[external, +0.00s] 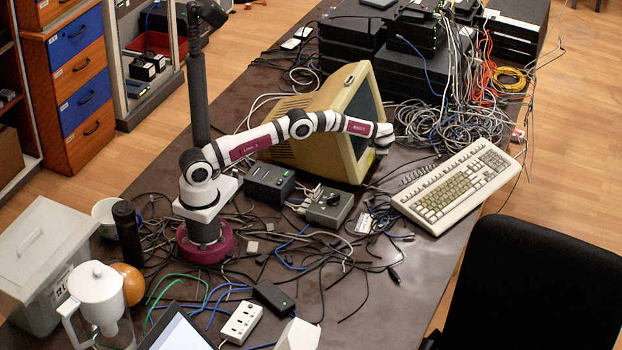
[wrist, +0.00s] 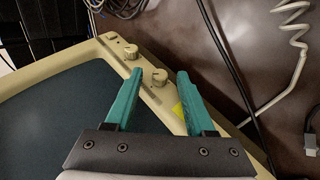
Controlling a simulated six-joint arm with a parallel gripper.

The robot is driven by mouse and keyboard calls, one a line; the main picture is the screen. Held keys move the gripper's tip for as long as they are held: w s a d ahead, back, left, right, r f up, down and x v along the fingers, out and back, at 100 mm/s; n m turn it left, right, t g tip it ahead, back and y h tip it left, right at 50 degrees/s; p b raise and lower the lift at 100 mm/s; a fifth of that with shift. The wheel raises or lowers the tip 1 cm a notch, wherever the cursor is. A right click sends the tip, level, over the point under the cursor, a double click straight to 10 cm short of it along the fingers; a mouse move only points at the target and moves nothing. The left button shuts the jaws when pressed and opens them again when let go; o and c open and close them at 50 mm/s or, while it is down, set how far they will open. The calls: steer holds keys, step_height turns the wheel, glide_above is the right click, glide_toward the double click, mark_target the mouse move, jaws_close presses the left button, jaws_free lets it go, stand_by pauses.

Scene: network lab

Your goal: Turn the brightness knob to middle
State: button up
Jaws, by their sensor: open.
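The beige CRT monitor (external: 310,125) stands on the table, its dark screen facing right. One knob (wrist: 160,76) lies between my teal fingertips in the picture; the other knob (wrist: 131,52) is just beyond the left fingertip. I cannot read labels that tell which is brightness. My gripper (wrist: 158,75) is open and empty; contact with a knob cannot be made out. In the external view, my gripper (external: 385,138) is small beside the monitor's right front edge, and the knobs are not clear.
A beige keyboard (external: 456,185) lies right of the monitor. A tangle of cables (external: 440,125) is behind it, beside stacked black network boxes (external: 410,70). A grey control box (external: 326,207) stands in front. A coiled white cord (wrist: 290,50) and black cables lie on the dark table near the bezel.

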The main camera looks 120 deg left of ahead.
jaws_close()
stand_by(0.5)
steer(key=shift+w+d+f+n+g+y, duration=0.2)
steer(key=shift+n+g+y, duration=0.15)
steer(key=shift+y, duration=0.55)
steer(key=shift+d+f+n+g+y, duration=0.15)
steer(key=shift+n+g+y, duration=0.35)
steer(key=shift+y, duration=0.25)
steer(key=shift+a+f+n+g+y, duration=0.1)
steer(key=shift+n+g+y, duration=0.35)
steer(key=shift+y, duration=0.3)
steer(key=shift+w, duration=0.1)
jaws_free()
